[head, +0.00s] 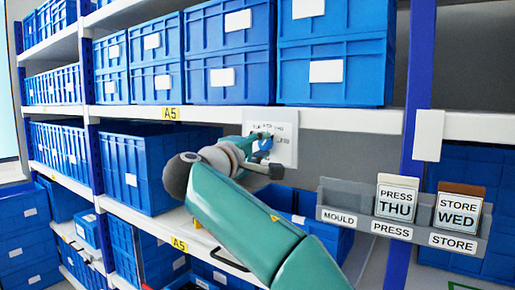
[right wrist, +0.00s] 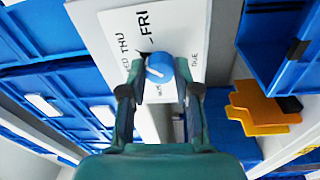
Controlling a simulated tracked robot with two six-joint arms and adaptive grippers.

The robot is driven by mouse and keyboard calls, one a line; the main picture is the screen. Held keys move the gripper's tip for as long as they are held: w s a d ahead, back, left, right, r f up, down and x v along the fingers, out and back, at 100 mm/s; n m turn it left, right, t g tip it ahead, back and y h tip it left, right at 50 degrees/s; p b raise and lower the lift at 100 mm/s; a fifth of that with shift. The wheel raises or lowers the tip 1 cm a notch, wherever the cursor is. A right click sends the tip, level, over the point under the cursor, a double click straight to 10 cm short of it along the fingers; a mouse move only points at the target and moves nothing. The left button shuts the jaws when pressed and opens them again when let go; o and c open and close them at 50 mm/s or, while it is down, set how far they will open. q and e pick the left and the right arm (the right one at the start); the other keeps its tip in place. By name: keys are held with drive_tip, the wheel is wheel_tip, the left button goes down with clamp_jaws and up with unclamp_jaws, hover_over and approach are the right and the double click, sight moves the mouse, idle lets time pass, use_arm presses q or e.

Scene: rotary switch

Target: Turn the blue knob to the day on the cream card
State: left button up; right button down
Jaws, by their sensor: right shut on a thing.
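The blue knob (head: 264,142) sits on a white dial plate (head: 287,126) fixed at the shelf edge. In the right wrist view the knob (right wrist: 158,66) shows a white mark, and the plate (right wrist: 185,22) reads FRI, THU and TUE, with other labels partly hidden. My right gripper (head: 258,151) is shut on the knob, its fingers on either side in the right wrist view (right wrist: 157,88). Which day the mark points at is unclear. A cream card (head: 397,199) reads PRESS THU; a brown-topped card (head: 458,212) reads STORE WED. My left gripper is not in view.
The cards stand in a grey holder (head: 365,228) labelled MOULD, PRESS and STORE; the MOULD slot holds no card. Blue bins (head: 335,72) fill the shelves above and to the left. A blue upright (head: 413,100) stands right of the plate. Orange pieces (right wrist: 262,108) lie near the right finger.

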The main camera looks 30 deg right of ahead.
drive_tip(key=shift+d+f, duration=0.15)
drive_tip(key=c, duration=1.2)
unclamp_jaws()
drive_tip(key=o, duration=0.4)
drive_tip(key=shift+d, duration=0.25)
drive_tip(key=shift+a, duration=0.25)
drive_tip(key=shift+s+a, duration=0.15)
drive_tip(key=shift+a, duration=0.2)
drive_tip(key=v, duration=1.1)
drive_tip(key=shift+s, duration=0.1)
